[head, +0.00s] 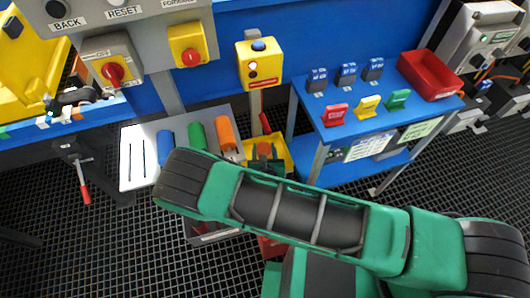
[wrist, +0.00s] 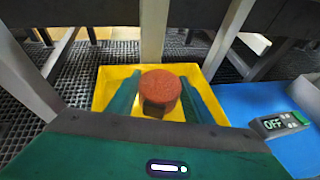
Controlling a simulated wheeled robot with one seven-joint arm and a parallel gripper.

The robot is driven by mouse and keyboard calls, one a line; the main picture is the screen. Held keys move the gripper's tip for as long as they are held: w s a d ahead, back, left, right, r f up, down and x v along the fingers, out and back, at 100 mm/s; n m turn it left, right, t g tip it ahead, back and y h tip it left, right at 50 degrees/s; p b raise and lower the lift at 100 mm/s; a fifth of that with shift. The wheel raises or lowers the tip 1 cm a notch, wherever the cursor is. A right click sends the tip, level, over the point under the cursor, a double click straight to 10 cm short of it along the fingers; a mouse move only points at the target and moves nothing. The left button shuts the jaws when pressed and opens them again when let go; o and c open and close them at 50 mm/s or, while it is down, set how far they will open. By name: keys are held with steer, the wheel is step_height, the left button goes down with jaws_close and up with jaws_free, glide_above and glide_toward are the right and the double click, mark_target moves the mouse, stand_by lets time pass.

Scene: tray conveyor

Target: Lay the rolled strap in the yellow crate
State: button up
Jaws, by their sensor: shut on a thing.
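The rolled strap (wrist: 161,88) is a reddish-brown, round roll. In the wrist view it sits between the two green fingers of my gripper (wrist: 159,92), which is shut on it. The yellow crate (wrist: 105,88) lies behind and around the strap in that view, its walls showing on both sides. In the head view the yellow crate (head: 286,150) is partly covered by my gripper (head: 265,158) and arm, and the strap (head: 264,148) shows small over it. I cannot tell whether the strap touches the crate floor.
A grey bench with blue, green and orange rolls (head: 225,133) stands left of the crate. A yellow button box (head: 259,64) on a post rises behind it. A blue table (head: 330,101) with coloured tags and a red bin (head: 430,74) is to the right. The floor is dark grating.

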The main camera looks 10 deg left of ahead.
steer(key=shift+f, duration=1.4)
steer(key=o, duration=1)
steer(key=shift+o, duration=0.2)
steer(key=v, duration=1.2)
steer(key=shift+s, duration=0.15)
